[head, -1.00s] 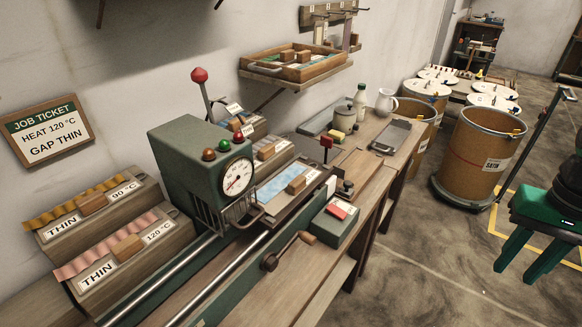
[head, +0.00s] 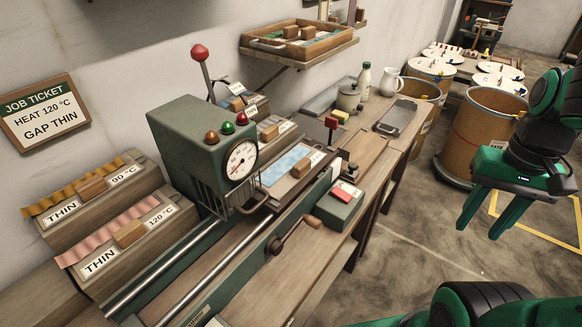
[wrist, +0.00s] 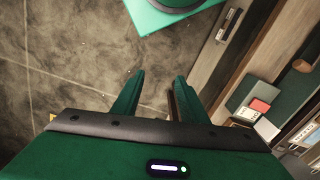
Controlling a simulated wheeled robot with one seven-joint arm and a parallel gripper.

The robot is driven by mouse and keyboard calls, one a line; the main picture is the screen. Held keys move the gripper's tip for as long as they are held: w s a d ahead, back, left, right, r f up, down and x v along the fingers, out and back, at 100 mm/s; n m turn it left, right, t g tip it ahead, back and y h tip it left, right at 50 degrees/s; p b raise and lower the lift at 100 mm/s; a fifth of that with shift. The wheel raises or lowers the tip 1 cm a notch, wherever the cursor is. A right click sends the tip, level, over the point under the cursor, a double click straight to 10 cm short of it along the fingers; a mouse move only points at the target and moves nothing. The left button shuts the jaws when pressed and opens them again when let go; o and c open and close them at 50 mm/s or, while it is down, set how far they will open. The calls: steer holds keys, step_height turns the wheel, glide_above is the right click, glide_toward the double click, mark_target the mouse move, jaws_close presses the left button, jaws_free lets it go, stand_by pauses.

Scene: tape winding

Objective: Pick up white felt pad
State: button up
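A small white piece (head: 336,173) shows at the bench machine, just behind the green box with a red pad on top (head: 345,194). It may be the white felt pad, but it is too small to be sure. In the wrist view a white patch (wrist: 266,129) lies beside the red pad (wrist: 260,106), at the right. My gripper (head: 482,228) is at the right of the head view, over the floor and clear of the bench. Its two fingers (wrist: 156,85) are apart, with nothing between them.
The bench (head: 320,240) carries a crank handle (head: 293,230), a gauge housing (head: 195,135) and rails. A jug (head: 391,82), a bottle (head: 363,82) and a tray (head: 396,118) stand at its far end. Drums (head: 470,135) stand behind my gripper. Floor between gripper and bench is free.

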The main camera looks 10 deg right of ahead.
steer(key=w+a+r, duration=0.4)
steer(key=w, duration=0.4)
step_height(320, 180, up, 7)
steer(key=m, duration=0.2)
glide_above(302, 163)
steer(key=d, duration=0.1)
steer(key=shift+m, duration=0.3)
steer(key=f, duration=0.2)
steer(key=a+f, duration=0.1)
steer(key=f, duration=0.1)
steer(key=shift+w+f, duration=0.2)
steer(key=shift+s+f, duration=0.1)
steer(key=shift+f, duration=2.85)
jaws_close()
